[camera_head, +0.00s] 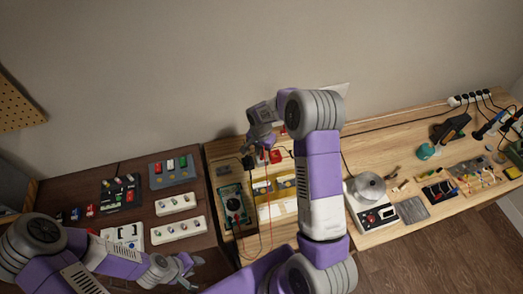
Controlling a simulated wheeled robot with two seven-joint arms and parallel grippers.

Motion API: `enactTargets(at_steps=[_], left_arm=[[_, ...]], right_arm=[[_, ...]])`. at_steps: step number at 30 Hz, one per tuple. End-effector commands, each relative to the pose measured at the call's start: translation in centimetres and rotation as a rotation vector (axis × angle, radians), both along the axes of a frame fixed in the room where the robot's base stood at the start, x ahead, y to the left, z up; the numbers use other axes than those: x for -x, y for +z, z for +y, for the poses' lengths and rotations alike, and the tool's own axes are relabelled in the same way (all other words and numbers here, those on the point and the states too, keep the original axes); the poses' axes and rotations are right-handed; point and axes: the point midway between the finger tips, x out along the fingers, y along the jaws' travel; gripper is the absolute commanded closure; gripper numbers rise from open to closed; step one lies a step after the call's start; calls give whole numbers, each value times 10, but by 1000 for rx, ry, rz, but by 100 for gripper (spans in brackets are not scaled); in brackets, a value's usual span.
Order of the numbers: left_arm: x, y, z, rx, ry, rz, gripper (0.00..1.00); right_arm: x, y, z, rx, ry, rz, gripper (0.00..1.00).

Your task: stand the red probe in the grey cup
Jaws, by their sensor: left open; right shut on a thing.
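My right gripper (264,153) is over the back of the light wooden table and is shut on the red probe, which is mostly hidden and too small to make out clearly. A thin red lead (270,215) runs down from near this gripper towards the green multimeter (233,205). I cannot pick out the grey cup with certainty; a small dark object (248,162) stands just left of the gripper. My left gripper (187,270) is open and empty, low in the view near the front of the dark table.
Trays of small parts (172,171) lie on the dark table at left. My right arm hides part of the light table. A soldering station with a round dish (368,187) stands right of it, with more tools and cables at far right. A wall runs behind.

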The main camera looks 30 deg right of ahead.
Motion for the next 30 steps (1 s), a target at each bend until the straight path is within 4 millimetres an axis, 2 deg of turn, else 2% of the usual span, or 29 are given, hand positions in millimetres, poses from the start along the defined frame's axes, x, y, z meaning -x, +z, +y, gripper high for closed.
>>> enactTargets(at_steps=[13, 14, 19, 26, 30], left_arm=[[0, -4, 0, 0, 0, 0, 57], [0, -4, 0, 0, 0, 0, 57], [0, -4, 0, 0, 0, 0, 57], [0, -4, 0, 0, 0, 0, 57], [0, -4, 0, 0, 0, 0, 57]], right_arm=[[0, -5, 0, 0, 0, 0, 100], [0, -5, 0, 0, 0, 0, 86], [0, -5, 0, 0, 0, 0, 60], [0, -5, 0, 0, 0, 0, 56], [0, -5, 0, 0, -1, 0, 36]])
